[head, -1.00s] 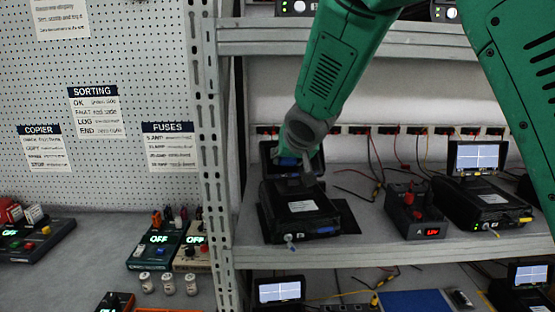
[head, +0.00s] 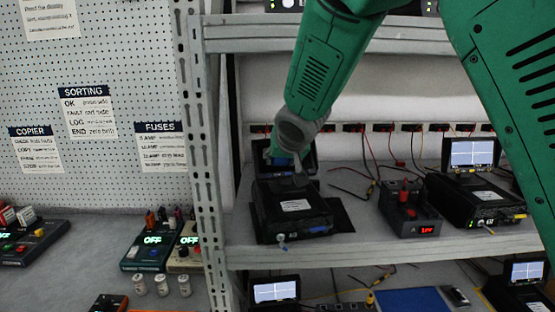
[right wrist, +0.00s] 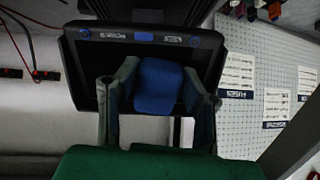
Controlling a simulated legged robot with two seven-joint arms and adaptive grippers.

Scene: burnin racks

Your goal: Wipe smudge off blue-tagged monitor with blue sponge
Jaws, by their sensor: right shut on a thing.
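The blue-tagged monitor (head: 306,158) is a small dark screen at the back of a black unit (head: 290,210) on the middle shelf. Its blue tag (right wrist: 144,37) shows on the bezel in the right wrist view, and the unit has a blue tag (head: 318,229) on its front. My right gripper (head: 289,156) is in front of the screen, shut on the blue sponge (right wrist: 158,86). The sponge is at the screen face; I cannot tell whether it touches. The smudge is not visible; sponge and fingers cover part of the screen. My left gripper is not in view.
A black power supply (head: 410,214) and a second unit with a lit monitor (head: 473,154) stand to the right. Wires (head: 365,183) lie between them. A perforated rack post (head: 205,150) rises on the left. The upper shelf edge (head: 400,37) crosses above.

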